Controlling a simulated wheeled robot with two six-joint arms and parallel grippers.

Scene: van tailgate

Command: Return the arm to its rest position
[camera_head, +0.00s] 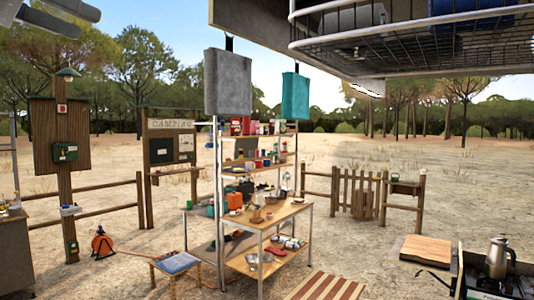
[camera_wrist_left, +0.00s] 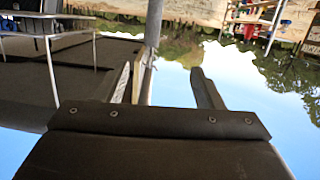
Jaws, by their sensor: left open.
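My left gripper (camera_head: 84,22) shows at the top left corner of the head view, raised high against the trees and sky. Its two grey fingers are apart with nothing between them. In the left wrist view the gripper (camera_wrist_left: 172,78) shows both fingers spread, with only sky and trees between them; that view is upside down. The rest of the left arm is cut off by the picture edge. My right gripper is not in view.
A grey towel (camera_head: 228,82) and a teal towel (camera_head: 295,96) hang from above. A wire basket (camera_head: 420,55) juts in at top right. A laden shelf table (camera_head: 262,225) stands mid-picture. Air around the left gripper looks free.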

